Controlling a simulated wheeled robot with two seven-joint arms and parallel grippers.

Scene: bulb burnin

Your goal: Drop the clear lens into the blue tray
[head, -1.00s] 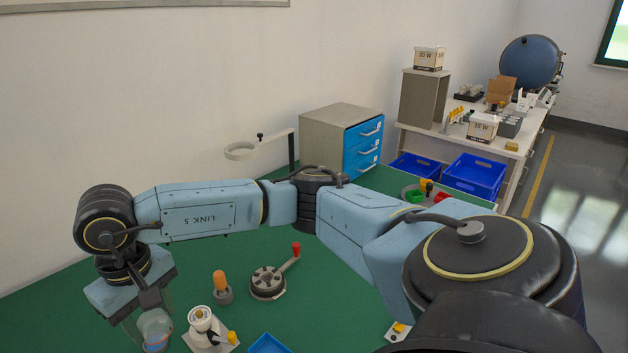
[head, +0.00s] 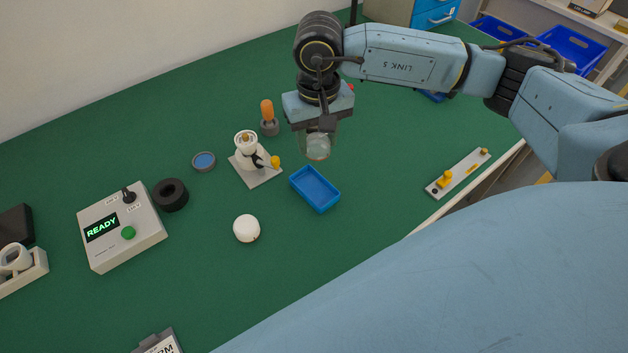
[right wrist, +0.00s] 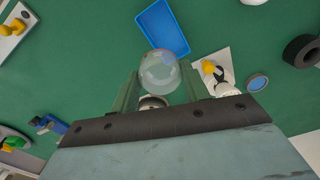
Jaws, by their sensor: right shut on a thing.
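The clear lens (head: 317,147) is a see-through dome held between the fingers of my right gripper (head: 318,136), above the table. The gripper is shut on it, and the lens also shows between the fingers in the right wrist view (right wrist: 159,71). The blue tray (head: 315,189) is a small open box on the green table, empty. In the head view it lies just below the lens in the picture; in the right wrist view the tray (right wrist: 165,27) shows beyond the lens, partly hidden by it. My left gripper is not in view.
A white fixture with a yellow knob (head: 247,150) stands left of the tray, near an orange-handled tool (head: 267,115). A white round cap (head: 246,228), a black ring (head: 171,195) and a READY box (head: 122,228) lie further left. A plate with yellow knobs (head: 458,173) lies right.

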